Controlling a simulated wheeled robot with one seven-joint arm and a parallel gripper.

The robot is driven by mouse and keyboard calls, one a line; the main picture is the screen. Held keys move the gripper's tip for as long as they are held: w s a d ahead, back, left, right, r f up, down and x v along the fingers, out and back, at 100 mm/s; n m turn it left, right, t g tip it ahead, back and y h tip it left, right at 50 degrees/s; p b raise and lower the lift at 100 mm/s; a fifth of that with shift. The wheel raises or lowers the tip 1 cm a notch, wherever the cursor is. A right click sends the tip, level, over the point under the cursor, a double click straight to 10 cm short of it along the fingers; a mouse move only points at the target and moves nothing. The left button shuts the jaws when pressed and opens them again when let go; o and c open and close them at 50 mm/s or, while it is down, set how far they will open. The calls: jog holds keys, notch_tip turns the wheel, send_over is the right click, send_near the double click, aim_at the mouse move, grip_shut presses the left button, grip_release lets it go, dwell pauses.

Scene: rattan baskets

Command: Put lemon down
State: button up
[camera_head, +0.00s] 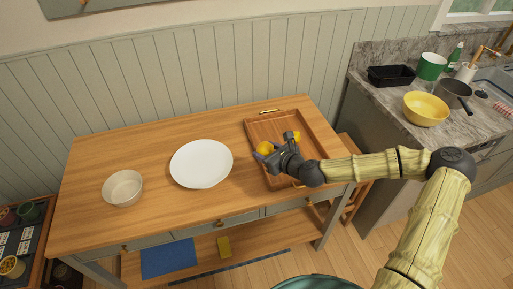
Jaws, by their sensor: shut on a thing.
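A yellow lemon (265,148) shows at the fingers of my gripper (262,154), over the wooden tray (289,117). My gripper is shut on the lemon. The gripper's body hides part of the tray, and I cannot tell whether the lemon touches the tray floor. A second yellow patch (297,135) shows just right of the gripper; I cannot tell what it is.
A white plate (201,163) and a cream bowl (123,188) stand on the wooden table (85,214) left of the tray. A counter at right holds a yellow bowl (426,108), a dark pot (453,92) and a black container (391,76).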

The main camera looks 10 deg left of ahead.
jog(key=s+d+f+m+t+h+b, duration=0.15)
jog(key=d+f+m+h, duration=0.3)
jog(key=d, duration=0.45)
jog(key=s+d+f+m+t+h, duration=0.1)
jog(key=d+f+m+t+h, duration=0.2)
jog(key=d+f, duration=0.45)
jog(key=s+d+f+m+h+b, duration=0.1)
jog(key=d+f+m+h+b, duration=0.1)
jog(key=d+f+b, duration=0.3)
notch_tip(320, 180, down, 4)
jog(key=b, duration=0.3)
jog(key=shift+s+d+f, duration=0.15)
jog(key=shift+s, duration=0.2)
jog(key=shift+h, duration=0.25)
